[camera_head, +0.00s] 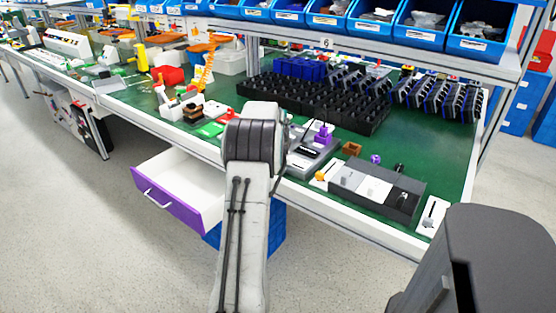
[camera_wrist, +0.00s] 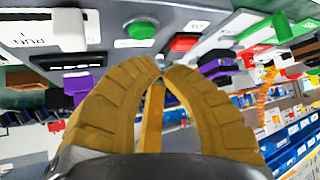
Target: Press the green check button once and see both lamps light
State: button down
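A round green button (camera_wrist: 141,29) in a light ring shows at the top of the wrist view, on a grey panel (camera_wrist: 215,18). A red button (camera_wrist: 184,42) sits just right of it. The tips appear just below the two buttons in the picture; contact cannot be told. In the head view my arm hides the gripper and the green button. I cannot make out which parts are the lamps, or whether any is lit.
A white block-shaped knob (camera_wrist: 68,29) stands left of the green button. In the head view, a grey-and-white box (camera_head: 375,190) is at the bench's front right, a black tray (camera_head: 310,105) is behind, and an open purple-fronted drawer (camera_head: 172,208) juts out at left.

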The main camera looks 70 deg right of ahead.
jog(key=shift+f, duration=0.45)
jog(key=shift+f+b, duration=0.1)
jog(key=shift+b, duration=0.2)
dwell(1.0)
jog(key=shift+f+b, duration=0.3)
jog(key=shift+f+b, duration=0.4)
jog(key=shift+f, duration=0.1)
dwell(0.9)
jog(key=shift+r, duration=0.1)
jog(key=shift+r+p, duration=0.65)
jog(key=shift+r, duration=0.15)
jog(key=shift+r, duration=0.1)
jog(key=shift+r+p, duration=1.85)
jog(key=shift+r, duration=0.6)
